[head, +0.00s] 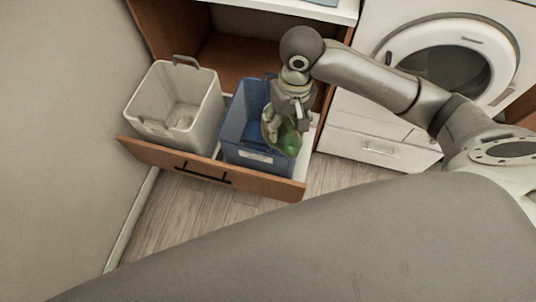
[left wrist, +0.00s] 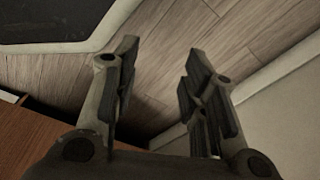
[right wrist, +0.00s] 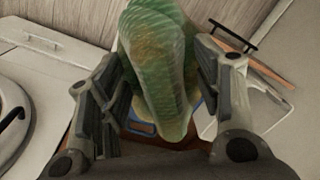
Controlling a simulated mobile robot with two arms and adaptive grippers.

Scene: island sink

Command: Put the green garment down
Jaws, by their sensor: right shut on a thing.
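The green garment (head: 284,137) hangs bunched from my right gripper (head: 283,118), over the front right part of the blue bin (head: 240,124). In the right wrist view the green garment (right wrist: 158,70) fills the space between the fingers of my right gripper (right wrist: 160,90), which is shut on it. I cannot tell whether the garment touches the bin's rim. My left gripper (left wrist: 158,75) shows only in the left wrist view. It is open and empty, with floor and a wall beyond it.
A white bin (head: 208,100) stands left of the blue bin in the pulled-out wooden drawer (head: 215,172). A white washing machine (head: 440,60) stands to the right, behind my right arm. The wood floor (head: 185,205) in front of the drawer is clear.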

